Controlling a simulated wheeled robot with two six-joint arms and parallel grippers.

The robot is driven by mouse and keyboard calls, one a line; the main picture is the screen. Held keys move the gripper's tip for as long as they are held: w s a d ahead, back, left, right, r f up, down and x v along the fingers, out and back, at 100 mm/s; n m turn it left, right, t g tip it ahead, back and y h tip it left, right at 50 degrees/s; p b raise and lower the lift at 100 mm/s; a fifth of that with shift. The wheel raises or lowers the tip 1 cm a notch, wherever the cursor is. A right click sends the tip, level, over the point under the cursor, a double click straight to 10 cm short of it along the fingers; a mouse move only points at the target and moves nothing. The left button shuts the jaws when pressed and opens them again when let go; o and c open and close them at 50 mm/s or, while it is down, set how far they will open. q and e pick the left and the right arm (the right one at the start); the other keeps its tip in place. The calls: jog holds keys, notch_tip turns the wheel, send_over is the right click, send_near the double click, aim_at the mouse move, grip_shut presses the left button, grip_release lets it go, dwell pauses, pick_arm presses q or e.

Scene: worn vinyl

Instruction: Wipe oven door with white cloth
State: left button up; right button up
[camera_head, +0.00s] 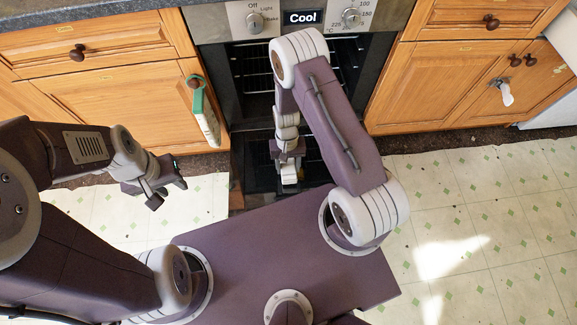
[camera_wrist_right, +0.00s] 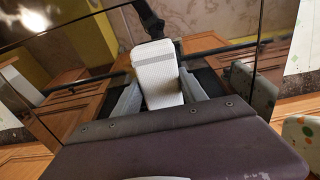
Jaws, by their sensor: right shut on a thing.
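The oven (camera_head: 255,85) stands in the middle of the head view, its cavity and wire racks showing. Its door (camera_head: 256,178) is folded down in front, dark and glassy, and partly hidden by my right arm. My right gripper (camera_head: 289,170) is shut on the white cloth (camera_head: 290,178) over the door. In the right wrist view the cloth (camera_wrist_right: 158,75) is a pale, textured block between the two fingers, in front of reflective dark glass. I cannot tell whether it touches the glass. My left gripper (camera_head: 167,190) is open and empty, left of the door above the floor.
Wooden cabinets flank the oven, one on the left (camera_head: 105,105) and one on the right (camera_head: 440,80). A green and white item (camera_head: 205,112) hangs from the left cabinet's knob, and a white item (camera_head: 505,92) from a right one. The tiled floor (camera_head: 480,210) on the right is clear.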

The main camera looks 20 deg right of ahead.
jog(key=r+p, duration=0.1)
jog(key=r, duration=0.1)
jog(key=r+p, duration=0.2)
jog(key=w+r+p, duration=0.1)
jog(key=r+p, duration=0.1)
jog(key=shift+d, duration=0.1)
dwell(0.4)
